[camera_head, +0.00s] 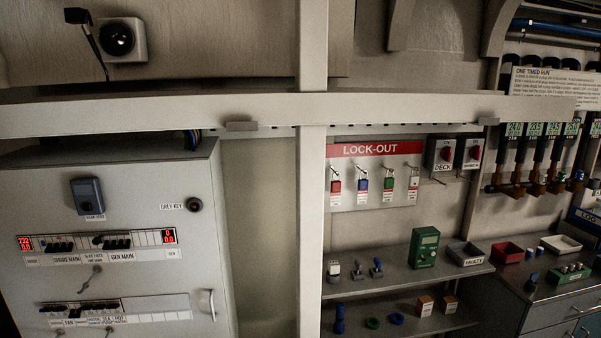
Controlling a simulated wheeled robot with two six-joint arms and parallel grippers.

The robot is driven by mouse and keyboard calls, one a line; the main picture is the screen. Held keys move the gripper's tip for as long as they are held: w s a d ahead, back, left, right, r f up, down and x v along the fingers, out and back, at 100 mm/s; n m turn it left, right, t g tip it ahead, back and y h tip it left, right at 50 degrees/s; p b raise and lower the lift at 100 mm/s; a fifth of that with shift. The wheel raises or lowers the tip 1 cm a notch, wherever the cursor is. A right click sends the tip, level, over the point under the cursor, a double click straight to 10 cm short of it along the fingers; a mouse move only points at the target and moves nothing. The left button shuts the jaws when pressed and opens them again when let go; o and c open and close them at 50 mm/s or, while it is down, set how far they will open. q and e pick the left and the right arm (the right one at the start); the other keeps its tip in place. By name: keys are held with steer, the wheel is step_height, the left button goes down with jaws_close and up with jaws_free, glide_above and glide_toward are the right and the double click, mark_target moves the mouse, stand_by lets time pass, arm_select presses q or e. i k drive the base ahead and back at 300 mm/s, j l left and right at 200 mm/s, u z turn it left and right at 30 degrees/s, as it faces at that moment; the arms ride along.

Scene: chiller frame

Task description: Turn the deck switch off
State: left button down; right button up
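The deck switch (446,154) is a dark box with a red rotary handle, labelled DECK on a plate below it. It is mounted on the wall right of the lock-out board. The handle is small here, and I cannot tell its position for sure. A similar red-handled switch (473,153) is beside it on the right. Neither of my grippers shows in the head view.
A lock-out board (375,149) holds several coloured padlocks. A pale post (313,220) and crossbeam (250,110) stand in front. A breaker cabinet (120,290) is at left. Shelves (400,280) with a green meter (424,248) lie below the switches.

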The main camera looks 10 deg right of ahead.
mark_target(446, 153)
steer(key=z, duration=1.35)
steer(key=i+l, duration=0.9)
steer(key=l, duration=0.2)
steer(key=i+l+u, duration=0.1)
steer(key=i+l, duration=0.4)
